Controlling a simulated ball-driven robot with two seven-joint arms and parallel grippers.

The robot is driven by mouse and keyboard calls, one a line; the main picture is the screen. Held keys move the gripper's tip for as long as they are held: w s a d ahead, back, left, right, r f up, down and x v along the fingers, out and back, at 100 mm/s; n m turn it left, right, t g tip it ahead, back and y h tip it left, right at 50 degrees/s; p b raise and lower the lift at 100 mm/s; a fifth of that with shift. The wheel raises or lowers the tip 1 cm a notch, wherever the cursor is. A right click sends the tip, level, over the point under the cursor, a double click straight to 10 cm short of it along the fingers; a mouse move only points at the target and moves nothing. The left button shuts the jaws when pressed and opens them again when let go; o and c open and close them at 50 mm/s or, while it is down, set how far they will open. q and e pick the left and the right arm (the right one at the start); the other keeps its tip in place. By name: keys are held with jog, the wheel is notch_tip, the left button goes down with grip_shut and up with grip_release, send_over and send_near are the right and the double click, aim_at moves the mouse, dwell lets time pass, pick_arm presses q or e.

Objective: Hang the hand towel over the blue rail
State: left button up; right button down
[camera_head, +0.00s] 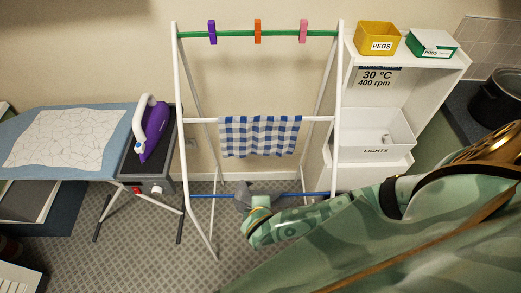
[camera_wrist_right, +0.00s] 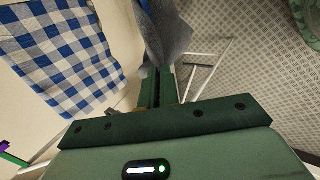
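A small grey-blue cloth, which I take to be the hand towel (camera_head: 242,190), is bunched at the blue rail (camera_head: 290,194), low on the white drying rack. I cannot tell whether it lies over the rail or only in front of it. My right gripper (camera_head: 250,200) reaches in from the right at rail height. In the right wrist view its narrow fingers (camera_wrist_right: 158,75) are close together, with the grey towel (camera_wrist_right: 167,35) at their tips. My left gripper is not in view.
A blue-and-white checked cloth (camera_head: 260,135) hangs on the rack's white middle rail. The green top rail (camera_head: 280,33) carries pegs. An ironing board (camera_head: 30,135) with a purple iron (camera_head: 155,128) stands left; a white shelf unit (camera_head: 370,120) stands right.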

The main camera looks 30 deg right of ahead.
notch_tip(320, 180, down, 16)
jog(key=s+a+t+h+b, duration=0.1)
jog(key=t+b, duration=0.1)
jog(key=b, duration=0.9)
jog(key=shift+s+f+t+h+b, duration=0.25)
jog(key=shift+s+t+h+b, duration=0.05)
jog(key=shift+s+t+b, duration=0.1)
jog(key=shift+w, duration=0.1)
jog(key=c, duration=1)
grip_release()
jog(key=shift+o, duration=0.2)
